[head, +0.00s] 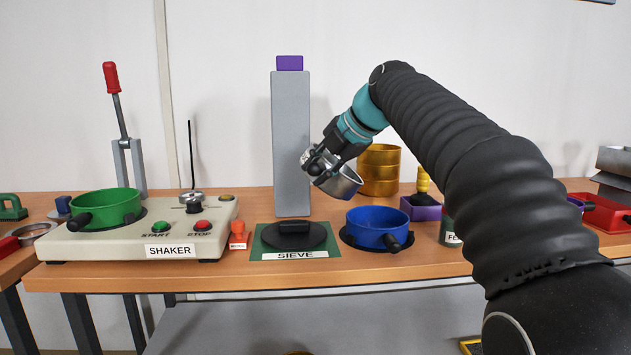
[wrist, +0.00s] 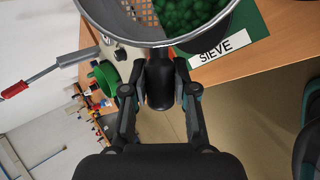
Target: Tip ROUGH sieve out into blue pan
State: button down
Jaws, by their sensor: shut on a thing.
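The metal sieve (head: 343,184) is held in the air by its black handle, and its bowl appears tilted in the head view. In the wrist view the sieve (wrist: 97,24) shows a perforated bottom, with green granules (wrist: 190,12) gathered towards its right side. My gripper (head: 319,160) is shut on the handle, which is between the two fingers in the wrist view (wrist: 159,88). The blue pan (head: 376,230) stands upright on the bench, below and a little right of the sieve. Its inside is mostly hidden by its front wall. I cannot read a ROUGH label.
The black SIEVE rest (head: 294,237) is empty on its green mat, left of the blue pan. A grey column (head: 291,140) stands behind it. The shaker (head: 140,238) carries a green pan (head: 105,209) at left. Gold rings (head: 379,170) and a purple box (head: 421,210) stand behind the blue pan.

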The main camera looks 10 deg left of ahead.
jog(key=shift+w+d+r+m+y+b, duration=0.15)
jog(key=shift+d+r+y+b, duration=0.25)
jog(key=shift+y+b, duration=0.2)
jog(key=shift+s+d+r+m+y+b, duration=0.15)
jog(key=shift+d+r+y+b, duration=0.1)
jog(key=shift+d+y+b, duration=0.35)
jog(key=y+b, duration=0.1)
jog(key=d+b, duration=0.1)
jog(key=b, duration=0.1)
jog(key=shift+w+r+m+y, duration=0.2)
jog(key=shift+r+m+y, duration=0.2)
jog(key=w+d+f+m+t+y+b, duration=0.1)
jog(key=d+m+t+y+b, duration=0.4)
jog(key=d+y, duration=0.5)
jog(key=shift+w+d+f+m+t, duration=0.4)
jog(key=shift+d+f+m+t, duration=0.3)
jog(key=shift+d+m+t, duration=0.7)
jog(key=shift+d+m+g, duration=0.3)
jog(key=shift+y, duration=0.3)
